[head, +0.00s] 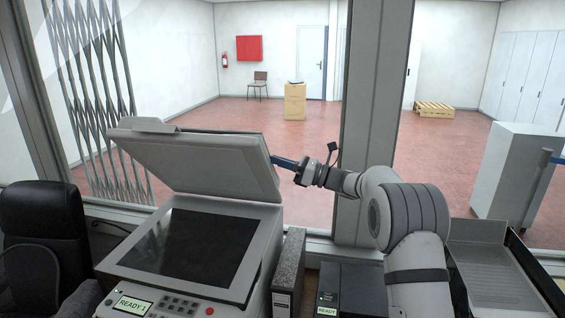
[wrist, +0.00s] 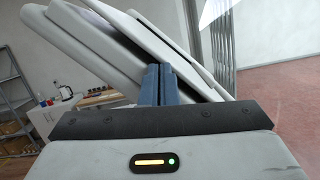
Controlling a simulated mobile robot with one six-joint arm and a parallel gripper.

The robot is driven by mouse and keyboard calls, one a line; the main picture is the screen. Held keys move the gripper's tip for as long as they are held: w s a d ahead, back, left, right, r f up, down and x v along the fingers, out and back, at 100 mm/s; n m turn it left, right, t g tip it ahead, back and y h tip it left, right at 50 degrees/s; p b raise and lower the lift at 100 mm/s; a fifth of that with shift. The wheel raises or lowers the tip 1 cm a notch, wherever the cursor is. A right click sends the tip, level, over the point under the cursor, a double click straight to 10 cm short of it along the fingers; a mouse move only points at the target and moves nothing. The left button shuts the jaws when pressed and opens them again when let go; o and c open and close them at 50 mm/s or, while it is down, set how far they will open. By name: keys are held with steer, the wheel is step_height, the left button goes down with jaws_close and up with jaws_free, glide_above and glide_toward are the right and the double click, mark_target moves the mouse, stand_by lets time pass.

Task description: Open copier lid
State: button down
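The copier (head: 190,290) stands at the lower left in the head view, its small screen reading READY. Its lid (head: 200,165) is raised and tilted well up, so the dark glass (head: 190,242) is uncovered. My gripper (head: 274,160) is at the lid's right edge, pointing left. In the wrist view the two blue fingers of my gripper (wrist: 166,84) are side by side with only a thin line between them. The lid (wrist: 85,65) slants behind and past them. The fingers look shut with nothing between them; I cannot tell whether they touch the lid.
A grey speckled binder (head: 288,272) stands close to the copier's right side. A dark device (head: 348,290) and a grey tray (head: 485,262) are further right. A window post (head: 372,110) rises behind my arm. A black chair (head: 42,225) is at the left.

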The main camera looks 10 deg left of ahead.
steer(key=shift+s+a, duration=0.15)
steer(key=shift+a, duration=0.05)
steer(key=s+r+b+v, duration=0.1)
steer(key=s+v, duration=0.1)
steer(key=v, duration=0.8)
steer(key=s+d+f+n+g+h+b, duration=0.15)
steer(key=s+f+n+h, duration=0.3)
steer(key=s, duration=0.55)
steer(key=s+d+f+n+h+b, duration=0.1)
steer(key=s+f+n+h+b, duration=0.2)
steer(key=s+n+h, duration=0.5)
steer(key=s+d+f+n+t+h+b, duration=0.1)
steer(key=s+d+f+n+h, duration=0.3)
steer(key=s+d, duration=0.3)
steer(key=s+d+f+n+t+h+b, duration=0.1)
steer(key=s+d+f+n+h, duration=0.3)
steer(key=s, duration=1.1)
steer(key=d+f, duration=0.3)
steer(key=d, duration=0.1)
steer(key=shift+t+b, duration=0.35)
steer(key=shift+b, duration=0.05)
